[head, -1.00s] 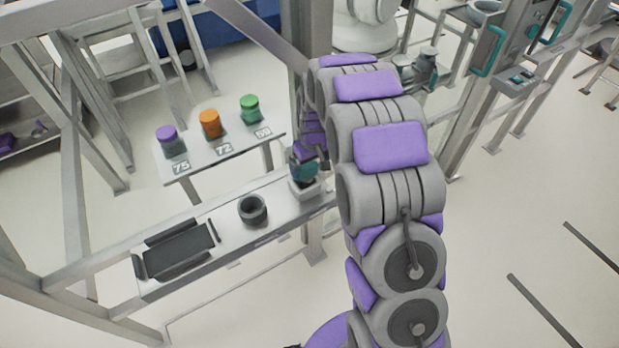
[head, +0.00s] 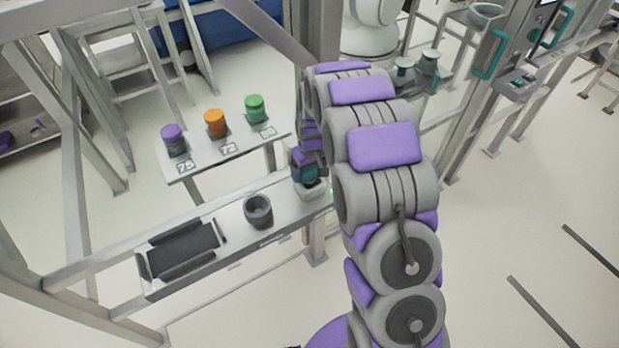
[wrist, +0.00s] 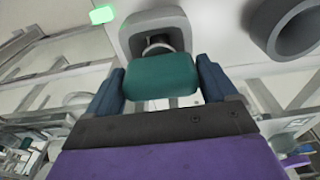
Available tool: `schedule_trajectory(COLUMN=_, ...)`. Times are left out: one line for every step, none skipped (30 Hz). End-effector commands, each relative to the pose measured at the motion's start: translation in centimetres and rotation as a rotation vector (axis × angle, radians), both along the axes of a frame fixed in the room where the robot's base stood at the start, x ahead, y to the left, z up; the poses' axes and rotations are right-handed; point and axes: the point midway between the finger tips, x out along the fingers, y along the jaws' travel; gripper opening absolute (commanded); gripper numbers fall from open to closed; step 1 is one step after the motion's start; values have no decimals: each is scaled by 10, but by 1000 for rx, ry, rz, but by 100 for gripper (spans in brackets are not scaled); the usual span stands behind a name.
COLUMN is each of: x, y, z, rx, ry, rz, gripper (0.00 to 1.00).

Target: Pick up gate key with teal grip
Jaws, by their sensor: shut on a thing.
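The gate key's teal grip (wrist: 160,77) sits between the two blue fingers of my gripper (wrist: 160,88) in the wrist view, and the fingers are shut on it. Its metal shank points into the opening of a pale grey holder (wrist: 128,38); how deep it sits is hidden by the grip. In the head view, my gripper (head: 304,168) is low over the holder (head: 312,192) at the right end of the bench, with a bit of the teal grip (head: 309,174) showing.
A dark grey round cup (head: 258,212) and a black tray (head: 182,250) stand on the same bench (head: 225,232). Behind it, purple, orange and green-lidded jars stand on a numbered shelf (head: 200,162). A green light (wrist: 103,14) glows beside the holder. A grey post rises behind my arm.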

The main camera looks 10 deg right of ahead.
Motion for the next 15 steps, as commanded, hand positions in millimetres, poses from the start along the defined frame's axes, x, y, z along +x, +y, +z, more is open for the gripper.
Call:
schedule_trajectory(x=0, y=0, z=0, rx=2, ry=1, rz=0, gripper=47)
schedule_trajectory(x=0, y=0, z=0, rx=2, ry=0, rz=0, gripper=47)
schedule_trajectory(x=0, y=-1, z=0, rx=3, ry=0, rz=0, gripper=47)
schedule_trajectory(x=0, y=-1, z=0, rx=4, ry=0, rz=0, gripper=47)
schedule_trajectory(x=0, y=-1, z=0, rx=5, ry=-1, rz=-1, gripper=46)
schedule_trajectory(x=0, y=-1, z=0, rx=5, ry=0, rz=0, gripper=46)
schedule_trajectory(x=0, y=-1, z=0, rx=5, ry=0, rz=0, gripper=46)
schedule_trajectory(x=0, y=-1, z=0, rx=5, ry=0, rz=0, gripper=46)
schedule_trajectory(x=0, y=-1, z=0, rx=5, ry=0, rz=0, gripper=46)
schedule_trajectory(x=0, y=-1, z=0, rx=5, ry=-1, rz=-1, gripper=46)
schedule_trajectory(x=0, y=-1, z=0, rx=5, ry=-1, rz=-1, gripper=46)
schedule_trajectory(x=0, y=-1, z=1, rx=5, ry=-1, rz=-1, gripper=46)
schedule_trajectory(x=0, y=-1, z=3, rx=5, ry=-2, rz=-1, gripper=46)
schedule_trajectory(x=0, y=-1, z=4, rx=4, ry=-2, rz=-1, gripper=46)
schedule_trajectory(x=0, y=-1, z=7, rx=4, ry=-3, rz=-1, gripper=46)
